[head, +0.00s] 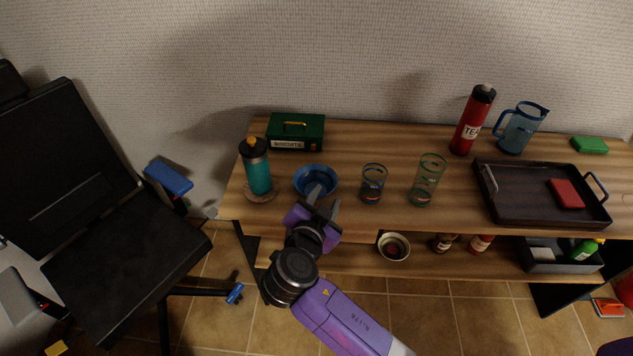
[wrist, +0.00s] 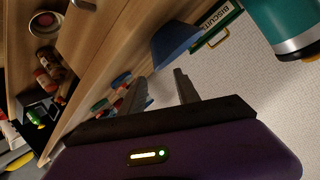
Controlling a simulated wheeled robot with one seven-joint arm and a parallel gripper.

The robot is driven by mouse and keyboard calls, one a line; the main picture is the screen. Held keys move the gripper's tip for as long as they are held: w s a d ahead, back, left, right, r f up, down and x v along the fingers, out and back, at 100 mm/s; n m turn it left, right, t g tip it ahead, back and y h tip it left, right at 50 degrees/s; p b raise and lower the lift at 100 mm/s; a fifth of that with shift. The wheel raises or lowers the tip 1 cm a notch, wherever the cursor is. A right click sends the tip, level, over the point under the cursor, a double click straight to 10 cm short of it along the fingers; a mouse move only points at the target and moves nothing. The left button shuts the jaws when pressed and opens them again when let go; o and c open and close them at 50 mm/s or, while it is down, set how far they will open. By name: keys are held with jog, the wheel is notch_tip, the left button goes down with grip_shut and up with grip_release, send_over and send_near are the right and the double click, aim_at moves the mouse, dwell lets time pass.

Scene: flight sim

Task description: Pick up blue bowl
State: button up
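The blue bowl (head: 315,178) stands on the wooden table near its front left part, between the teal bottle and a clear glass. In the wrist view the bowl (wrist: 176,43) shows beyond the fingertips, near the top middle. My gripper (head: 322,200) is at the front edge of the bowl in the head view, its fingers overlapping the bowl's near side. In the wrist view my gripper (wrist: 160,88) has its two fingers apart with nothing between them. Whether a fingertip touches the bowl I cannot tell.
The teal bottle (head: 256,168) stands left of the bowl, the green biscuits box (head: 296,132) behind it. Two glasses (head: 373,184) (head: 427,180) stand to the right. Further right are a red flask (head: 473,120), a blue jug (head: 521,128) and a black tray (head: 520,212).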

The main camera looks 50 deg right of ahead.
aim_at(333, 182)
jog(key=shift+f+p+x, duration=0.2)
jog(key=shift+p+x, duration=0.6)
jog(key=shift+x, duration=3.15)
jog(key=shift+a, duration=0.15)
grip_shut()
